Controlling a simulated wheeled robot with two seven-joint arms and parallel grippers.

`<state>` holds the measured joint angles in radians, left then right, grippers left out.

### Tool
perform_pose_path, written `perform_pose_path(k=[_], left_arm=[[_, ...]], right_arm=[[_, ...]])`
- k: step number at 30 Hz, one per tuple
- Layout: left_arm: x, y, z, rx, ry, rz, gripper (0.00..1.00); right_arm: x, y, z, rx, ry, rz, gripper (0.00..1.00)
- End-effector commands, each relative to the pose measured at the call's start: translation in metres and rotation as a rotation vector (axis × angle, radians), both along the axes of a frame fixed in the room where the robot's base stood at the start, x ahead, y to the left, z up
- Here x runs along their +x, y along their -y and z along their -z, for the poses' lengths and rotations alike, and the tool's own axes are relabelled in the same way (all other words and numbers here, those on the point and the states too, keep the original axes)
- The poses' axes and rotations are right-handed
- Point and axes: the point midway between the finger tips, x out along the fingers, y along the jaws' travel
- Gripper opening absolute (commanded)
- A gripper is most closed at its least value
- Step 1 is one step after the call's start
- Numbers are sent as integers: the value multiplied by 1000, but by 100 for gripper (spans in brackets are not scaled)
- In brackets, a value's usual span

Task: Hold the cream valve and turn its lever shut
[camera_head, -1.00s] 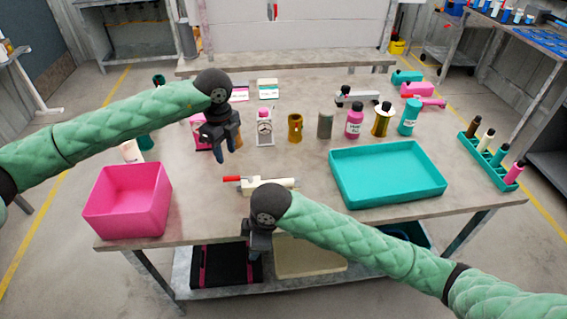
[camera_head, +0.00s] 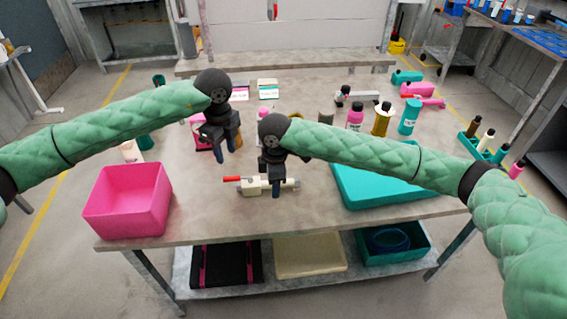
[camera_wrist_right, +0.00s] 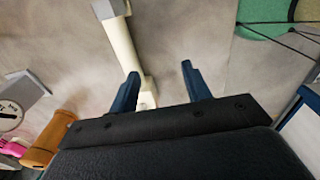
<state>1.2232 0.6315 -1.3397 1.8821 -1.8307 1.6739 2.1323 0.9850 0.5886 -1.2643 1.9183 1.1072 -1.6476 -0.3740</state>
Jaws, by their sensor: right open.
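The cream valve (camera_head: 252,189) lies on the table with its red lever (camera_head: 231,179) pointing left. My right gripper (camera_head: 276,191) is above the valve's right part and hides some of it. In the right wrist view the right gripper (camera_wrist_right: 160,73) is open, and the cream valve (camera_wrist_right: 122,42) runs up from near its left finger. Nothing is held between its fingers. My left gripper (camera_head: 226,156) is above the table, behind and left of the valve, with its fingers apart and empty.
A pink bin (camera_head: 127,202) stands at the front left, and a teal tray (camera_head: 385,203) lies right of the valve, partly under my right arm. The table front before the valve is clear.

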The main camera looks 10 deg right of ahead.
Motion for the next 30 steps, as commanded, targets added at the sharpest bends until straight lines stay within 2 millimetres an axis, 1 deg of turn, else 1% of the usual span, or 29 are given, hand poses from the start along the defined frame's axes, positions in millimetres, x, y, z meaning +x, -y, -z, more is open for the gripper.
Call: perform_pose_path(k=[1,6,10,14,17,19,27,30], left_arm=[[0,0,0,0,0,0,36],[0,0,0,0,0,0,36],[0,0,0,0,0,0,36],[0,0,0,0,0,0,36],[0,0,0,0,0,0,36],[0,0,0,0,0,0,36],[0,0,0,0,0,0,36],[0,0,0,0,0,0,36]], right_arm=[[10,7,-6,-10,1,6,48],[32,22,-20,-30,-6,18,48],[42,29,-27,-37,-9,27,48],[46,32,-27,-40,-13,30,48],[46,33,-21,-40,-14,30,48],[46,33,-13,-41,-14,31,48],[46,32,24,-40,-14,30,48],[46,32,36,-41,-13,30,48]])
